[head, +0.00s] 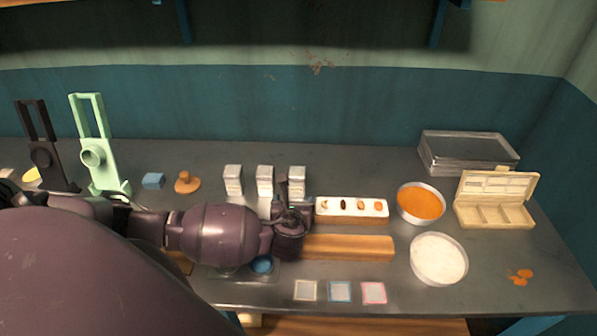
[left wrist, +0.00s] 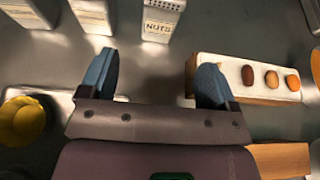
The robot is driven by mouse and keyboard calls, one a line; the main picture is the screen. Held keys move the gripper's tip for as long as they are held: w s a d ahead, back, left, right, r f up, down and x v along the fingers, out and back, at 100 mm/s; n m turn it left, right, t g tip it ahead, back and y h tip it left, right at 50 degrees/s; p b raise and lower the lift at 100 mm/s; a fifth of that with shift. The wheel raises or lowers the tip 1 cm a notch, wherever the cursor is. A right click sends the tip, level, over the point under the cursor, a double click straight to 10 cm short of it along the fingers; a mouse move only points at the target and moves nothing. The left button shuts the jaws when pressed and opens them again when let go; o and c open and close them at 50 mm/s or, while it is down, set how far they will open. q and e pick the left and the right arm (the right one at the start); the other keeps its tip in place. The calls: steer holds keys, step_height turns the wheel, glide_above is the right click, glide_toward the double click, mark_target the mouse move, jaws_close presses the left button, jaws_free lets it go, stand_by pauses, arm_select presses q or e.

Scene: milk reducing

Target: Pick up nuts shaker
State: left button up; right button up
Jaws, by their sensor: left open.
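The nuts shaker is a white box-shaped shaker with a perforated grey top, the rightmost of three in a row in the head view (head: 297,174). In the left wrist view the nuts shaker (left wrist: 161,20) shows its "NUTS" label at the top, ahead of the gap between my fingers. My left gripper (head: 287,200) is in front of the row in the head view. Its blue-padded fingers are wide apart and empty in the left wrist view (left wrist: 155,78). The shaker is apart from both fingers. My right gripper is not in view.
Two more shakers (head: 265,178) (head: 233,178) stand left of it. A white-topped block with nuts (head: 350,217) lies close to the right finger. Farther right are an orange-filled bowl (head: 420,203), a white-filled bowl (head: 438,259) and an open compartment box (head: 495,214).

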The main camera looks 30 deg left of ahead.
mark_target(297, 186)
arm_select(q)
steer(key=shift+w+a+f, duration=0.1)
steer(key=shift+w+a, duration=0.25)
steer(key=shift+w, duration=0.15)
steer(key=shift+x, duration=4.95)
steer(key=c, duration=1)
steer(key=shift+c, duration=0.4)
